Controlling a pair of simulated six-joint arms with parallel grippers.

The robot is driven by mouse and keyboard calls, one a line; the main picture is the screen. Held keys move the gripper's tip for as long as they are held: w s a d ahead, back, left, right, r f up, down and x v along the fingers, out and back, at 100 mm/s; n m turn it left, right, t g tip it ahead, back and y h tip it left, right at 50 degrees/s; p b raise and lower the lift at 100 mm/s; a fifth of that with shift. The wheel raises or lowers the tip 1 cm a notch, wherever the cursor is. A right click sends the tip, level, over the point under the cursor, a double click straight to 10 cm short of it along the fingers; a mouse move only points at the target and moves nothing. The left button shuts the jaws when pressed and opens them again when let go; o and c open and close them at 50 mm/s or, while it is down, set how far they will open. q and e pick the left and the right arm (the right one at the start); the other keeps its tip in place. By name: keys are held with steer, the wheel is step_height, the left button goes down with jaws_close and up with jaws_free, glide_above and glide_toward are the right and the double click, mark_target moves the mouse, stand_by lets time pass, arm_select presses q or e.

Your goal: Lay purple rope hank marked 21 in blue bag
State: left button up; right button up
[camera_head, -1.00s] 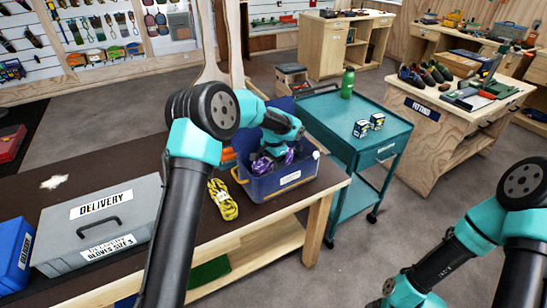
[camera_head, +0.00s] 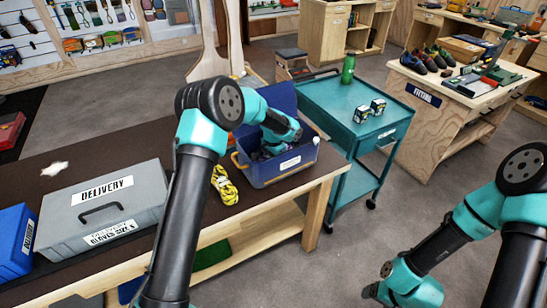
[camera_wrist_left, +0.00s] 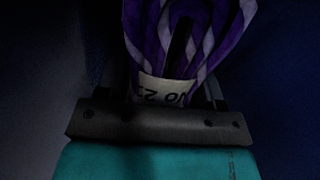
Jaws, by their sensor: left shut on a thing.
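The blue bag (camera_head: 285,178) stands open on the dark-topped bench, with a white label on its front. My left gripper (camera_head: 268,148) reaches down into the bag's opening. In the left wrist view the purple and pale rope hank (camera_wrist_left: 190,35) sits between the fingers of my left gripper (camera_wrist_left: 165,88), which is shut on it. Its white band (camera_wrist_left: 166,92) reads "No 2" upside down, with the rest cut off. In the head view the hank is mostly hidden by the gripper and bag walls.
A yellow rope hank (camera_head: 225,186) lies just left of the bag. A grey delivery box (camera_head: 105,212) and a blue box (camera_head: 15,245) stand further left. A teal cart (camera_head: 340,105) with a green bottle (camera_head: 348,69) and small boxes stands right of the bench.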

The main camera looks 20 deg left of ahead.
arm_select(q)
steer(key=o, duration=1.2)
step_height(320, 180, up, 17)
steer(key=shift+r, duration=0.2)
stand_by(0.5)
